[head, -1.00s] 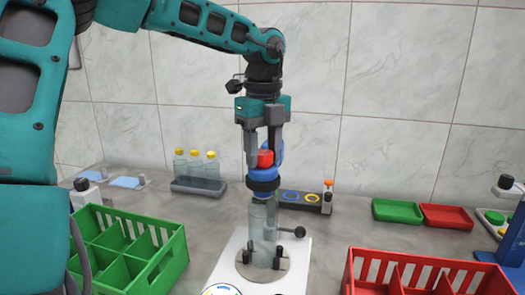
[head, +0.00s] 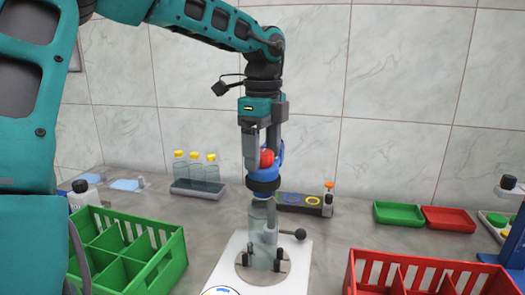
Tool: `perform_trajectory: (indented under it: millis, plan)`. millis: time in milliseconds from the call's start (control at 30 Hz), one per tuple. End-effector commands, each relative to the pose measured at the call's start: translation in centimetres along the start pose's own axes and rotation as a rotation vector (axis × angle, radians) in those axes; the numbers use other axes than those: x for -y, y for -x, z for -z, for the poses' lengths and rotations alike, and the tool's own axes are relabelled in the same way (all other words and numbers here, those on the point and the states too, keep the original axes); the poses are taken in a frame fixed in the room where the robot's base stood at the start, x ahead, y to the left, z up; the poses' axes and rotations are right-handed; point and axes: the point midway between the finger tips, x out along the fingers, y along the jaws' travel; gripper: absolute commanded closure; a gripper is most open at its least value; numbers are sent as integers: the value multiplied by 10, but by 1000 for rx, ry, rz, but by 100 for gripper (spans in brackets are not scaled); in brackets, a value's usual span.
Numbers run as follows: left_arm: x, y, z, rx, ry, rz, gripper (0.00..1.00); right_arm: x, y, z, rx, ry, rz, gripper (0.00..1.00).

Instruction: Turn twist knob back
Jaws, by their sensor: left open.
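The twist knob shows as a red piece (head: 267,158) between the fingers of my left gripper (head: 264,162). It sits in a blue and black capping head (head: 264,180) on top of an upright clear bottle (head: 262,220). My left gripper points straight down with its fingers on either side of the red piece, and it is open. The near finger hides part of the red piece. The bottle stands on a round plate (head: 262,268) with dark pegs and a black ball-ended lever (head: 299,234) beside it. My right gripper is not in view.
A green divided crate (head: 172,262) stands at left and a red one (head: 352,275) at right. Behind are a rack (head: 197,188) of yellow-capped bottles, a dark panel with rings (head: 298,201), and small green (head: 398,213) and red (head: 448,218) trays.

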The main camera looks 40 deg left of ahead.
Motion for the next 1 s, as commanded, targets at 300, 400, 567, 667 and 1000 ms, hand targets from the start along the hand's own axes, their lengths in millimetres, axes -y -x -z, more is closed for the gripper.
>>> perform_trajectory:
  millis: [300, 400, 567, 667, 1000]
  plan:
    - [0, 2, 0, 0, -1, 0, 23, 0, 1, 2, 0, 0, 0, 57]
    - [0, 7, 0, 0, -1, 0, 23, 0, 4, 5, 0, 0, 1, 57]
    - [0, 20, 0, 0, -1, 1, 23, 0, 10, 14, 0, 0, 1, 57]
    - [0, 29, 0, -1, -2, 1, 23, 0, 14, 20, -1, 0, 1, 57]
    - [0, 56, 0, 0, -2, 1, 23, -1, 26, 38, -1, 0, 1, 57]
